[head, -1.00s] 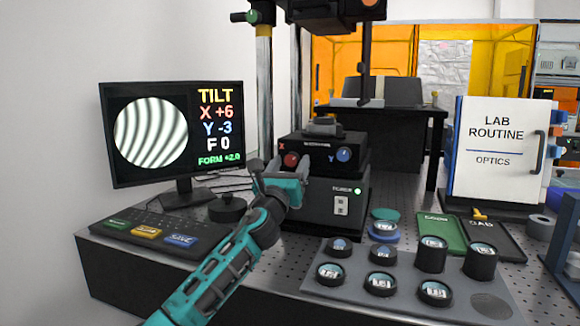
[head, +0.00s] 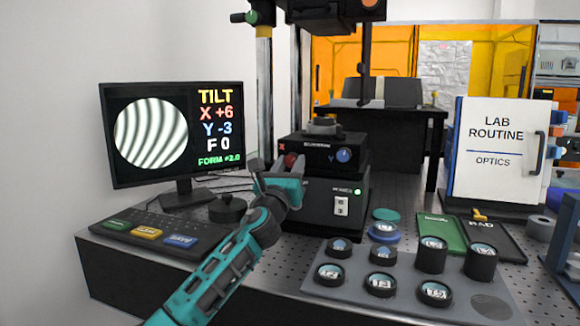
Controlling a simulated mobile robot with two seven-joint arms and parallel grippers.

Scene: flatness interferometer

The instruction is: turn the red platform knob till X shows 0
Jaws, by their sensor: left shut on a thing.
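The red platform knob (head: 291,160) is on the front left of the black platform (head: 320,155), under a red X mark. My left gripper (head: 274,172) is at the knob and shut on it; the gripper hides part of the knob. The monitor (head: 170,135) at the left shows a round patch of slanted dark and light fringes. Its text reads TILT, X +6, Y -3, F 0, with a green FORM line below. A blue knob (head: 344,155) marked Y is on the platform's right. My right gripper is not in view.
A grey tray (head: 395,270) with several round optics stands at the front right. Green and black mats (head: 440,233) lie behind it. A dark round puck (head: 228,208) and a button panel (head: 150,233) are at the left. A lab routine binder (head: 497,150) stands at the right.

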